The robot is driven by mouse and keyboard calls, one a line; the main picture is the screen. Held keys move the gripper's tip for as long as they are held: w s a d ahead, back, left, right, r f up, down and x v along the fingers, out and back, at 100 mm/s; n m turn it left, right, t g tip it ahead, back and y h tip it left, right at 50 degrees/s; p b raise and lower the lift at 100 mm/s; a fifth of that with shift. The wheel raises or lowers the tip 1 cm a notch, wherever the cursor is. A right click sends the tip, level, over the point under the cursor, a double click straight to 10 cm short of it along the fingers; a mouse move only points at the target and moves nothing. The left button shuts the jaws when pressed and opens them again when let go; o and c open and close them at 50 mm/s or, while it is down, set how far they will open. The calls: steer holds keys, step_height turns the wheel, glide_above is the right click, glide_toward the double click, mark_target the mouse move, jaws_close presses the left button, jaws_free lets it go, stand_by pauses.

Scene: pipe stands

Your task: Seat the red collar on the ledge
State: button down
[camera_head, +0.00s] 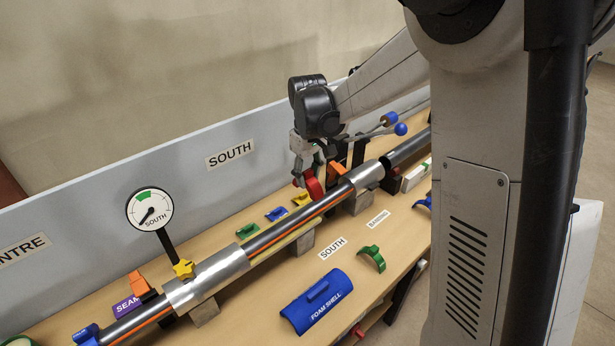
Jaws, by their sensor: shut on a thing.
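A red collar (314,188) is in my gripper (305,178), which is shut on it. The collar is a curved red piece, held just behind the long grey pipe, close to the metal sleeve at the right. Part of it is hidden by the fingers, and I cannot tell whether it touches the pipe or the bench. I cannot make out for sure which surface is the ledge. Another small red piece (357,331) shows low under the bench's front edge.
The pipe (285,233) runs diagonally on blocks over the wooden bench (372,281). A gauge (150,210), a yellow knob (184,269), a blue foam shell (318,301) and a green clip (372,258) are nearby. A grey back panel (100,228) stands behind.

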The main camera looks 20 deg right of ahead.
mark_target(308, 208)
steer(key=shift+f+b, duration=3.35)
steer(key=shift+f, duration=1)
steer(key=shift+f+b, duration=0.35)
steer(key=shift+f, duration=0.05)
steer(key=c, duration=1.3)
jaws_free()
steer(key=shift+r, duration=0.1)
step_height(308, 208, up, 12)
steer(key=shift+f, duration=0.1)
